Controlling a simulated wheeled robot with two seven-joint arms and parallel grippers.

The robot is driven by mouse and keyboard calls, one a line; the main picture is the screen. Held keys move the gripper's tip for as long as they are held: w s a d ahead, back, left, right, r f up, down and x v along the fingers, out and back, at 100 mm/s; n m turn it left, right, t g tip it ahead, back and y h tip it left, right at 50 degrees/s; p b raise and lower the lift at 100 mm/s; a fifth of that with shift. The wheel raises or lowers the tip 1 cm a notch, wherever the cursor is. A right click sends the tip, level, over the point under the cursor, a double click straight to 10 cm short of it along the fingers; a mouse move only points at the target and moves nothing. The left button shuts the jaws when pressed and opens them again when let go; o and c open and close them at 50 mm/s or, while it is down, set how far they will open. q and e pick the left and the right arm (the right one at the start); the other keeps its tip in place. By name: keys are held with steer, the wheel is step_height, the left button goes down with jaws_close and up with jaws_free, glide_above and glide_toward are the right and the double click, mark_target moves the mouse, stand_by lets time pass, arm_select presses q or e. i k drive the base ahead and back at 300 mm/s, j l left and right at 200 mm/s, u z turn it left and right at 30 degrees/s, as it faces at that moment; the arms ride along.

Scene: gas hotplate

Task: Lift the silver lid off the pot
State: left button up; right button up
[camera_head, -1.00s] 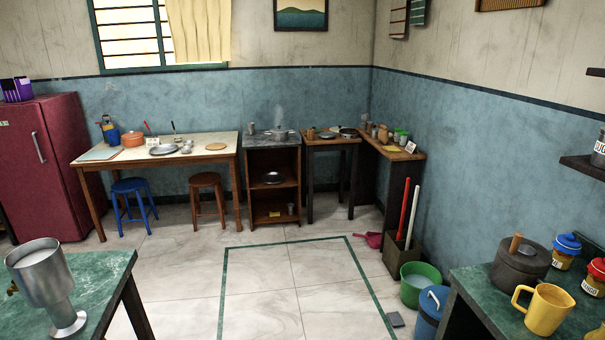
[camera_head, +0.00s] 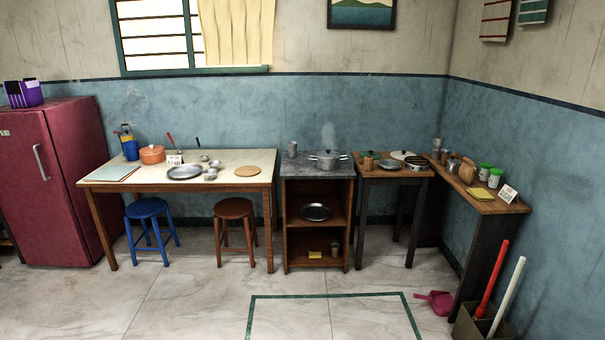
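A silver pot (camera_head: 327,164) with its silver lid (camera_head: 327,155) on top stands on the grey top of a wooden cabinet (camera_head: 318,183) against the back wall. Faint steam rises above it. The pot is small and far off across the floor. Neither of my grippers shows in the view.
A long table (camera_head: 225,167) with dishes and an orange pot (camera_head: 152,154) stands left of the cabinet, with a blue stool (camera_head: 147,208) and a brown stool (camera_head: 233,208) before it. A small table (camera_head: 395,170) adjoins at right. The floor (camera_head: 200,295) ahead is clear.

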mark_target(319, 154)
steer(key=i, duration=0.95)
steer(key=i+j+z, duration=0.1)
steer(key=i, duration=0.8)
